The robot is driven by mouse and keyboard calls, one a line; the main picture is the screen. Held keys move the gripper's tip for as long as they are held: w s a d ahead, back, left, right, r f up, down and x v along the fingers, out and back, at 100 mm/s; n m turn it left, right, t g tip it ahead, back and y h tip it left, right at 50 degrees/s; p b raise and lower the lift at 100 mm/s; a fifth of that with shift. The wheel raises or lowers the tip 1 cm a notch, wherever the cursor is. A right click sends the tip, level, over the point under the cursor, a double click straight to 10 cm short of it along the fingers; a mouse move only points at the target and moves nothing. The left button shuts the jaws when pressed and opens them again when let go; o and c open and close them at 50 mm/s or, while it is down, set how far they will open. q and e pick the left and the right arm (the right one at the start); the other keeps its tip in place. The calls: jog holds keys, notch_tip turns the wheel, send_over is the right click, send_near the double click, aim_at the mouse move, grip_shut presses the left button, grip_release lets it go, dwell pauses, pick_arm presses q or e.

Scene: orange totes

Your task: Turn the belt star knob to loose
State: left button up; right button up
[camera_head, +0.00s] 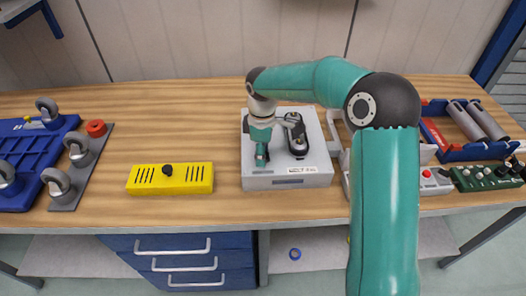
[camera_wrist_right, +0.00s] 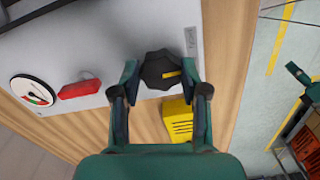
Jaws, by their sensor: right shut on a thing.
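The black star knob (camera_wrist_right: 158,71), with a yellow pointer mark toward the right, sits on the light grey box in the right wrist view. My right gripper (camera_wrist_right: 160,73) has one finger on each side of it and is shut on it. In the head view my right arm reaches over the grey box (camera_head: 318,178), with the gripper (camera_head: 262,160) low over its left part. The knob is hidden there by the gripper. The front label is too small to read surely. My left gripper is out of view.
A round gauge (camera_wrist_right: 33,95) and a red handle (camera_wrist_right: 80,89) share the box's face. A yellow box (camera_head: 198,174) with a black knob stands to the left, with bare table between. Casters and a blue tray (camera_head: 25,150) lie far left; a blue crate (camera_head: 451,154) is right.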

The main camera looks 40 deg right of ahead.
jog(key=shift+s+f, duration=0.2)
jog(key=o, duration=1.1)
jog(key=shift+r, duration=0.1)
jog(key=shift+w+r, duration=0.1)
jog(key=shift+r, duration=0.2)
notch_tip(320, 180, up, 11)
jog(key=shift+r, duration=0.2)
